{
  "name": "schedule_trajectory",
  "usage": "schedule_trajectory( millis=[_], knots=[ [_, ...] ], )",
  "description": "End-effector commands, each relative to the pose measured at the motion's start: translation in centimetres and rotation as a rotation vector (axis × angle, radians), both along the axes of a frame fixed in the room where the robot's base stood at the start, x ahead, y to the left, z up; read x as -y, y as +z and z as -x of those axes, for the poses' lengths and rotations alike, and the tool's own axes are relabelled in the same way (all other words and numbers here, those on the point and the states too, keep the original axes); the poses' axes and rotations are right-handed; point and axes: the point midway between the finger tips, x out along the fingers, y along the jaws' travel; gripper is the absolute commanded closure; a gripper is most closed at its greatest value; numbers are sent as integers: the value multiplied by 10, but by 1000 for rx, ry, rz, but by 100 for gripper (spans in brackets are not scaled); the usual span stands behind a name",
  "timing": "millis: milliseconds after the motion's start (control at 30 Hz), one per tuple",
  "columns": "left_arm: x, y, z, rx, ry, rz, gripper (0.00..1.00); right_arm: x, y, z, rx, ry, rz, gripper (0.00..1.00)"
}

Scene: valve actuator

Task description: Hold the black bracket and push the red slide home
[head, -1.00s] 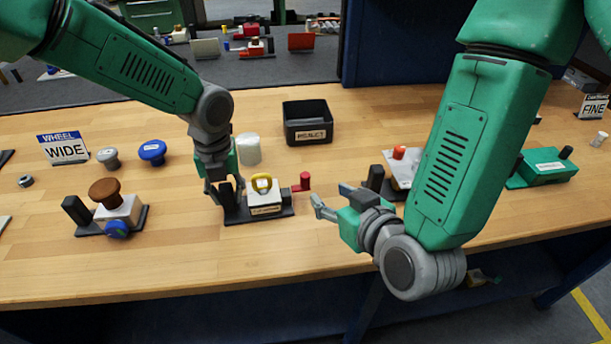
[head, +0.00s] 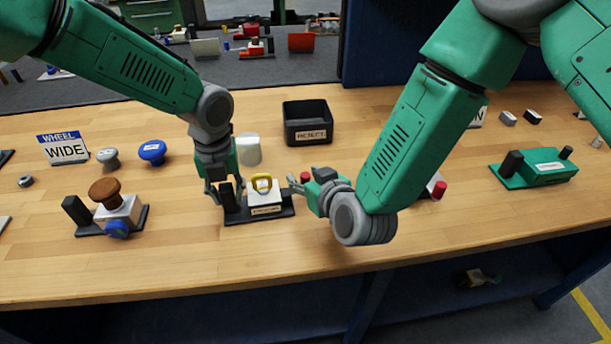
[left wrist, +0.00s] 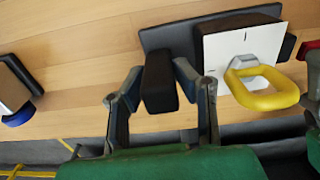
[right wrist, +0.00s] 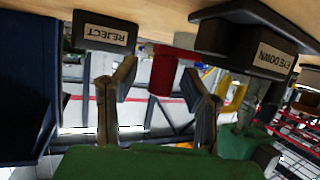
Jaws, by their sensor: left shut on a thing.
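The black bracket (head: 229,198) is an upright post on the left end of a dark base. My left gripper (head: 225,193) is shut on it, with one finger on each side of the post (left wrist: 160,82) in the left wrist view. Beside the post is a white block (head: 264,199) with a yellow ring (head: 262,183). The red slide (head: 304,178) is at the fixture's right side, partly hidden by my right gripper (head: 298,185). In the right wrist view, the red slide (right wrist: 163,70) shows between the parted fingers of my right gripper (right wrist: 160,78); contact cannot be told.
A black reject bin (head: 308,122) stands behind the fixture, with a whitish cylinder (head: 249,149) to its left. Another fixture with a brown knob (head: 104,190) is at left, and a green one (head: 540,167) at right. The bench front is clear.

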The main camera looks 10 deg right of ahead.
Motion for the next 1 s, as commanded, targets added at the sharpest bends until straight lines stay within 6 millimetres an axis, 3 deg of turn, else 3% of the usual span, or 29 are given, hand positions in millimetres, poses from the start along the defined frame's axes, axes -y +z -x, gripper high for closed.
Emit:
schedule_trajectory(
  millis=[33,67,100,167,367,600,833,900,933,1000],
  knots=[
    [0,-2,0,0,-1,0,100,0,0,0,0,0,0,61],
    [0,-2,0,0,-1,0,100,0,0,0,0,0,0,68],
    [0,-3,0,0,-1,0,100,0,0,0,0,0,0,82],
    [0,-2,0,0,-1,0,100,0,0,0,0,0,0,100],
    [0,-2,0,0,0,0,100,-1,0,0,0,0,1,100],
    [0,-2,0,0,-1,0,100,-28,0,2,1,3,1,100],
    [1,-2,1,0,-1,2,100,-30,0,3,0,4,-1,100],
    [1,-2,1,0,-1,2,100,-30,0,3,-1,5,-2,70],
    [1,-2,1,0,-1,2,100,-30,0,3,-1,5,-2,61],
    [1,-2,1,0,-1,2,100,-29,0,3,0,4,-1,61]
  ],
)
